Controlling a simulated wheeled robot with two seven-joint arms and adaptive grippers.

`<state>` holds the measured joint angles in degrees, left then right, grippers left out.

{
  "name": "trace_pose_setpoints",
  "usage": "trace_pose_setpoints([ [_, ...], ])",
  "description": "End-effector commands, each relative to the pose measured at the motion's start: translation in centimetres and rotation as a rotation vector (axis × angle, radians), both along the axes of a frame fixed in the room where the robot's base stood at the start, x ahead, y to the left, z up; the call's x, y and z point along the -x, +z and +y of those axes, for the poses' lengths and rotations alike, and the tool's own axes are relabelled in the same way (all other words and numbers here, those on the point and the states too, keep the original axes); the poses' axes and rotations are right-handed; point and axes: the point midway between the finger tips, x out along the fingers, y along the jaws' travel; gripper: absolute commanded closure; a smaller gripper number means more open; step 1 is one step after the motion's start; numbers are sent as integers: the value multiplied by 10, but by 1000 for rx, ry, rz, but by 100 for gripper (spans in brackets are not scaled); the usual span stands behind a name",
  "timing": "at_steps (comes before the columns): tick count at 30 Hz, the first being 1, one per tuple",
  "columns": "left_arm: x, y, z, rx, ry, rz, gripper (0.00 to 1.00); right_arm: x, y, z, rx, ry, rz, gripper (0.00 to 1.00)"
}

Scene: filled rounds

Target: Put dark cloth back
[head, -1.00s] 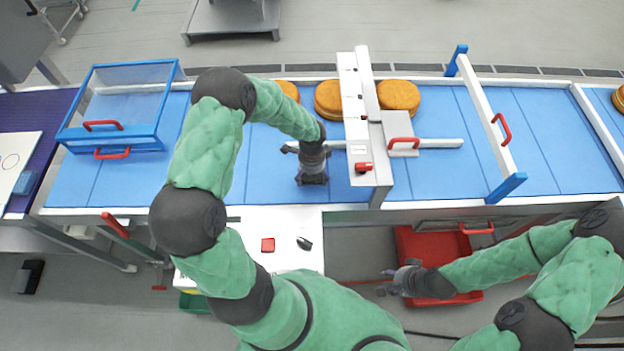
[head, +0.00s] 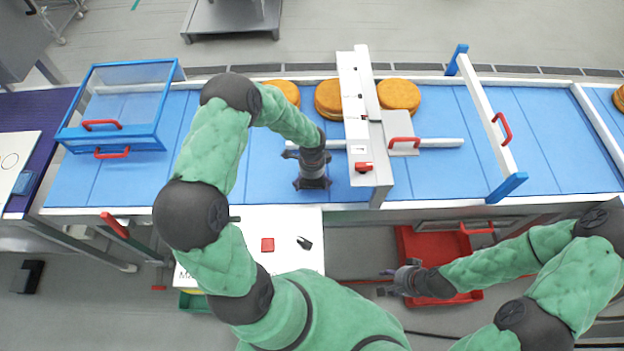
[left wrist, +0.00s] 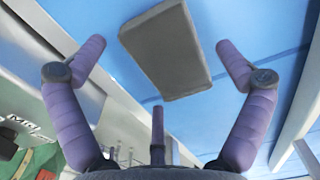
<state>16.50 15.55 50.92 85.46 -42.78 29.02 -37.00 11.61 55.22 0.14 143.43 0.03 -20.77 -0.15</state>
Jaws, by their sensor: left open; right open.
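In the left wrist view a dark grey, flat rectangular pad, which looks like the folded dark cloth (left wrist: 165,50), lies on the blue belt (left wrist: 240,20). It shows beyond and between the spread fingers of my left gripper (left wrist: 160,65), with no visible contact. In the head view my left gripper (head: 312,184) points down over the belt, left of the white cross frame, and hides the cloth. My left gripper is open and empty. My right gripper (head: 392,281) is open and empty beside the red bin (head: 408,243), below the belt's near edge.
A white beam frame (head: 352,95) with a red-handled plate (head: 402,134) crosses the belt right of my left gripper. Round orange-brown stacks (head: 399,94) stand along the far side. A blue clear-sided guard (head: 118,105) stands left.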

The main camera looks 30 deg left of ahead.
Motion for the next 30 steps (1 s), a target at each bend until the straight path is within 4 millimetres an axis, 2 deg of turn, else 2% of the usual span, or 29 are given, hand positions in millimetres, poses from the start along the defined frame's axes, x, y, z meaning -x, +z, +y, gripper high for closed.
trace_pose_setpoints([
  [5,0,5,0,0,0,0,0,0,5,0,0,0,0,51],
  [8,-1,18,0,-1,0,-2,0,0,4,0,0,0,0,51],
  [15,-1,67,0,-1,0,-4,0,0,6,0,0,0,0,51],
  [21,0,102,0,0,-1,-2,0,0,7,0,0,0,0,51],
  [25,-1,116,0,0,0,-1,0,0,7,0,0,0,0,51],
  [30,0,123,0,0,0,0,0,0,7,0,0,0,0,51],
])
